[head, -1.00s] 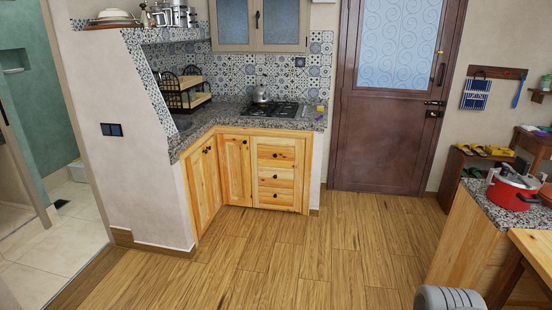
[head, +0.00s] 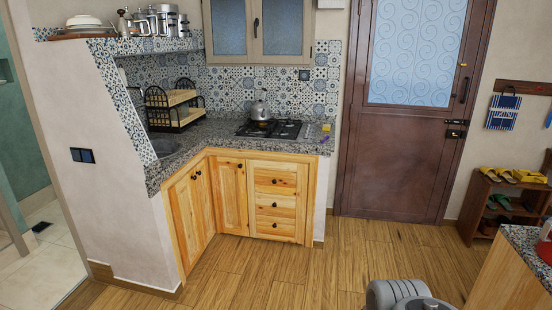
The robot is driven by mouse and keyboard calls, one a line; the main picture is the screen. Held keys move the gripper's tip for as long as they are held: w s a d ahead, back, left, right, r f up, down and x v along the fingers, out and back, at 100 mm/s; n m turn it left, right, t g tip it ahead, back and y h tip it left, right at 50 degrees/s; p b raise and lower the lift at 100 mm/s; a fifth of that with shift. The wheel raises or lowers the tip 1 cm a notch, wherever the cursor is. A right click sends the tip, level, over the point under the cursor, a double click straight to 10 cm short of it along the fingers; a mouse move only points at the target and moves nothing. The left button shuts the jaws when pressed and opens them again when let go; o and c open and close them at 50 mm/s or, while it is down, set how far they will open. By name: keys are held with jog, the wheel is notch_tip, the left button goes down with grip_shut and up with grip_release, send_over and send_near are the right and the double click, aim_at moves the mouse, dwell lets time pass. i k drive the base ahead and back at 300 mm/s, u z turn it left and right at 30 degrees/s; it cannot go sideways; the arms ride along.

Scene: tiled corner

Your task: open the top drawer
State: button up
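The top drawer (head: 264,180) is the uppermost of three wooden drawers in the corner cabinet, under the stove. It has a small dark round knob (head: 275,181) and looks shut, flush with the cabinet face. Below it are the middle drawer (head: 264,203) and the bottom drawer (head: 264,226), both also shut. A grey and white rounded part of my arm shows at the bottom edge, right of centre. My gripper is not in view, so its state is hidden.
The wooden floor (head: 235,272) before the cabinet is clear. A granite counter (head: 207,138) with a gas stove (head: 268,129) and kettle (head: 259,112) lies above. A brown door (head: 400,160) stands to the right. A counter (head: 515,270) juts in at lower right.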

aim_at(281, 183)
jog(key=u, duration=0.6)
jog(key=i, duration=2.65)
jog(key=u, duration=0.7)
jog(key=i, duration=0.7)
